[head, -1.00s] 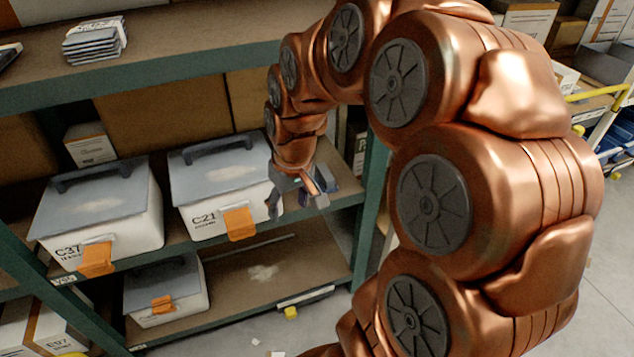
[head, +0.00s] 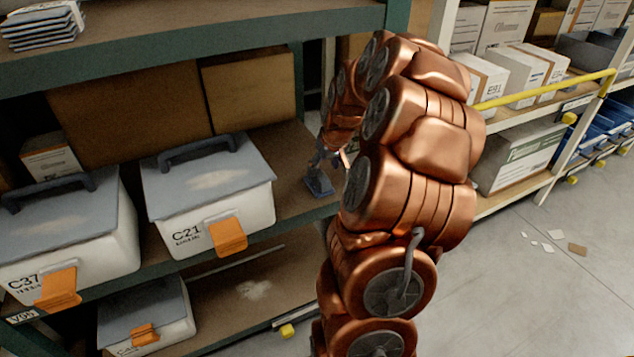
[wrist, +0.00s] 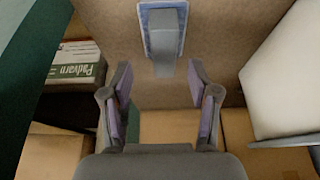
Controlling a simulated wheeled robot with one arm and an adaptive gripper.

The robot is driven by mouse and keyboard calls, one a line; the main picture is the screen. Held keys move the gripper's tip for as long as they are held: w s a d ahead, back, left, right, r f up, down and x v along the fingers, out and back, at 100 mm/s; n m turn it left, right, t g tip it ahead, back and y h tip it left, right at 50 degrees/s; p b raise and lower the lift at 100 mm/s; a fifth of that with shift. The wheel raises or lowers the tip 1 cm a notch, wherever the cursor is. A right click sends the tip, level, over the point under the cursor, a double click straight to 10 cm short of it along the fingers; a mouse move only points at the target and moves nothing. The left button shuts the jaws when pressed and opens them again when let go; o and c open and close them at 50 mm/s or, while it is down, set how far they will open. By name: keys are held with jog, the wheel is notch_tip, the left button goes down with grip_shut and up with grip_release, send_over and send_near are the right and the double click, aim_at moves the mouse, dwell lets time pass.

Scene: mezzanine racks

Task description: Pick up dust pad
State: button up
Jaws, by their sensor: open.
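The dust pad (wrist: 163,50) shows at the top of the wrist view, a blue-edged pale pad with a grey handle pointing toward me. In the head view the blue pad (head: 320,186) lies on the middle shelf, right of the C21 bin. My gripper (wrist: 161,74) is open, its two fingers spread left and right of the line of the handle. The handle's near end lies between or just beyond the fingertips; I cannot tell the depth gap. In the head view my gripper (head: 331,158) is just above the pad, partly hidden by my arm.
The white C21 bin (head: 207,200) stands left of the pad and shows at right in the wrist view (wrist: 290,75). A green rack post (wrist: 25,60) is at left there. Cardboard boxes (head: 250,90) stand behind. The upper shelf (head: 200,50) overhangs.

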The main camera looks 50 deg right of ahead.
aim_at(319, 173)
jog(key=shift+w+x, duration=0.2)
jog(key=shift+x, duration=2.45)
jog(key=shift+w+a+f, duration=0.1)
jog(key=shift+w+f, duration=0.05)
jog(key=shift+f, duration=0.05)
jog(key=shift+f, duration=0.2)
jog(key=shift+a+f, duration=0.1)
grip_shut()
jog(key=shift+r, duration=2.15)
jog(key=s+a+r, duration=0.1)
jog(key=s+a, duration=0.7)
jog(key=s, duration=0.5)
jog(key=shift+s+b, duration=0.4)
jog(key=shift+r, duration=0.15)
